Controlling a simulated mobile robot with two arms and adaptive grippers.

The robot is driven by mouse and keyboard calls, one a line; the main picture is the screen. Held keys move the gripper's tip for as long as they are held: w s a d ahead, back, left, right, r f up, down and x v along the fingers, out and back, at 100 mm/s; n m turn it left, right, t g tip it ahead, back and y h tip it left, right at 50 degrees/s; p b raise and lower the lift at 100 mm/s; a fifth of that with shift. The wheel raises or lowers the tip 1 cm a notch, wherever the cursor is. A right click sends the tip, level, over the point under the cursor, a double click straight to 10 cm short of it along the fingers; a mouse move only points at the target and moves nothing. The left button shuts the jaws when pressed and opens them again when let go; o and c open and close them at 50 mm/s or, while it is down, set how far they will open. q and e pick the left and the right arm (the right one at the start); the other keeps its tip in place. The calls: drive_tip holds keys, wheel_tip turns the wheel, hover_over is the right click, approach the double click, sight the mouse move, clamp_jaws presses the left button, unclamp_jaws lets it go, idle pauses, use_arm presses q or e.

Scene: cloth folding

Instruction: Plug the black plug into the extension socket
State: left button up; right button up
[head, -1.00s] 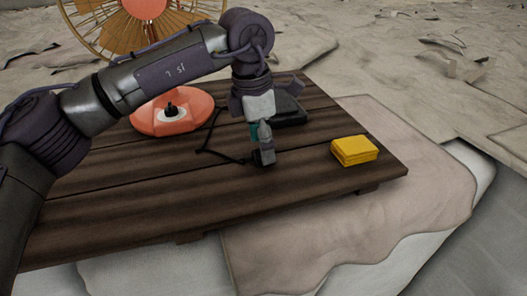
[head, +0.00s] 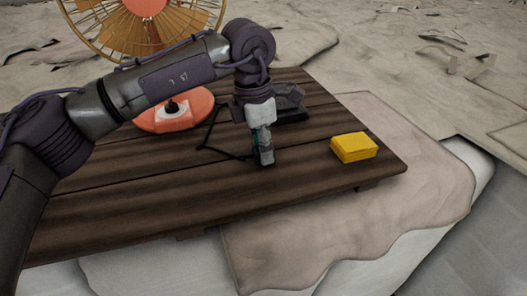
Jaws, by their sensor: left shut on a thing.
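My left gripper (head: 265,156) points down low over the wooden table, in the middle of the head view. It is shut on the black plug, which is mostly hidden by the fingers. A thin black cord (head: 222,153) runs along the table to the gripper. The dark extension socket (head: 293,113) lies just behind and to the right of the gripper, partly covered by it. The plug is apart from the socket in this view. My right gripper is not in view.
An orange fan with a round base (head: 190,117) stands at the back left, partly behind my left arm. A yellow block (head: 354,147) lies near the right edge of the wooden table (head: 150,205). The table's front is clear.

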use_arm(q)
drive_tip(key=shift+r, duration=0.55)
wheel_tip(320, 180, up, 3)
drive_tip(key=shift+f+b, duration=0.1)
drive_tip(key=shift+b, duration=0.6)
drive_tip(key=s+d+r, duration=0.1)
drive_tip(key=d+r, duration=0.6)
drive_tip(key=d, duration=0.4)
drive_tip(key=shift+d+b, duration=0.3)
drive_tip(key=shift+d, duration=0.05)
